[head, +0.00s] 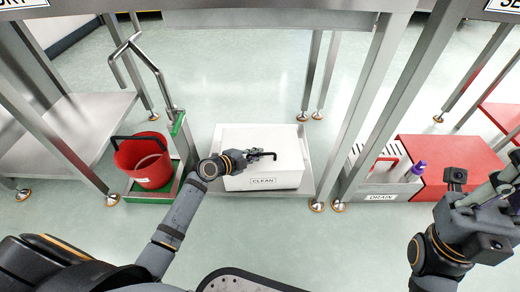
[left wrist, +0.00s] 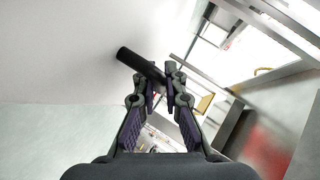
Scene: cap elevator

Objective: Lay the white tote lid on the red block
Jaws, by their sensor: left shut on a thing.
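The white tote lid (head: 283,138) lies level on top of the white tote marked CLEAN (head: 285,181), in the middle of the head view. I cannot tell whether there is a gap between lid and tote. My left gripper (head: 246,156) is shut on the lid's black handle (head: 265,154). In the left wrist view the fingers (left wrist: 160,80) close around the black bar (left wrist: 139,64) above the white surface. A red block (head: 455,160) stands at the right, with a clear-looking flat top. My right gripper (head: 495,195) is near the right edge, its fingers unclear.
A grey tray marked DRAIN (head: 381,197) stands left of the red block, with a purple-topped item (head: 418,167) between them. A steel post (head: 375,90) rises between tote and drain tray. A red bucket (head: 150,163) stands at the left. Overhead is a steel beam (head: 270,20).

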